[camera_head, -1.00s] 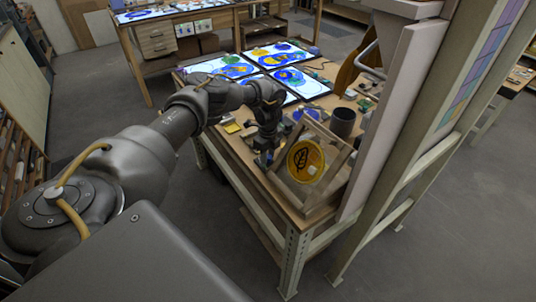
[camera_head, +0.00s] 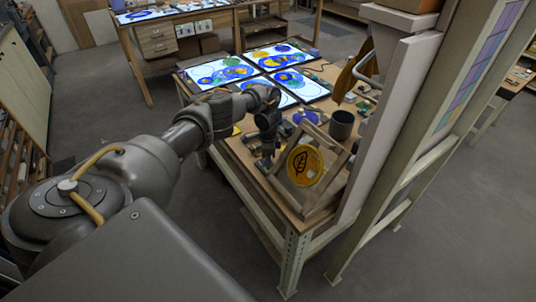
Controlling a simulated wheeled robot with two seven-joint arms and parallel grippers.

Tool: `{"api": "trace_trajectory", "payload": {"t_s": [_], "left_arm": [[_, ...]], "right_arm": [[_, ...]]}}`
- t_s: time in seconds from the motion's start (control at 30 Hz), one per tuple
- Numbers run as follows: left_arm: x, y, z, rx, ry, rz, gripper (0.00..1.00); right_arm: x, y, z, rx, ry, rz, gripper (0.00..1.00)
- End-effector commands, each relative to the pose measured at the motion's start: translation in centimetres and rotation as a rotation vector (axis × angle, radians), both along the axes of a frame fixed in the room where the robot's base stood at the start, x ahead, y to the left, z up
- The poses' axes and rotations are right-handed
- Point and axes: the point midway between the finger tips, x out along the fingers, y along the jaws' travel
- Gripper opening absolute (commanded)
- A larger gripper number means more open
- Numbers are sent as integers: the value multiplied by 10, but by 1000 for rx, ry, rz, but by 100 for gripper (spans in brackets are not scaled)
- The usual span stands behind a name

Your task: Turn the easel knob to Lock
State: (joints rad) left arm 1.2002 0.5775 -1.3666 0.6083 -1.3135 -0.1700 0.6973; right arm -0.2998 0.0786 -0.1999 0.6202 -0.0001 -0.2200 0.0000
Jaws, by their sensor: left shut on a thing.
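The wooden easel (camera_head: 332,195) stands at the near corner of the workbench and bears a round yellow glass piece (camera_head: 304,165) with a dark leaf design. My left gripper (camera_head: 266,162) points down at the left side of the easel. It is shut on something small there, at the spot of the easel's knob. The knob itself is hidden by the fingers, and its setting cannot be read. My right gripper is not in view.
Painted glass panels (camera_head: 222,71) lie on the back of the bench (camera_head: 232,148). A dark cup (camera_head: 341,125) stands behind the easel. A pale upright board (camera_head: 388,125) and a shelf frame close off the right side.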

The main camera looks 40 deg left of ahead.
Motion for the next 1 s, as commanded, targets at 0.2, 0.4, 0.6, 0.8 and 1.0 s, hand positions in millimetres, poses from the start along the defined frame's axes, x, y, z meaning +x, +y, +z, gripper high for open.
{"api": "trace_trajectory", "payload": {"t_s": [0.2, 0.4, 0.6, 0.8, 1.0], "left_arm": [[0, 1, 1, 1, -1, 44, 4], [0, 1, 1, 2, -2, 53, 4], [1, 1, 1, 2, -2, 52, 4], [0, 1, 1, 1, -1, 51, 47], [0, 0, 0, 1, -1, 50, 48]], "right_arm": [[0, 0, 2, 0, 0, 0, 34], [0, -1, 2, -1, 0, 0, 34], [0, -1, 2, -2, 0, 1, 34], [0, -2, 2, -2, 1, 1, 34], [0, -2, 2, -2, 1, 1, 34]]}}
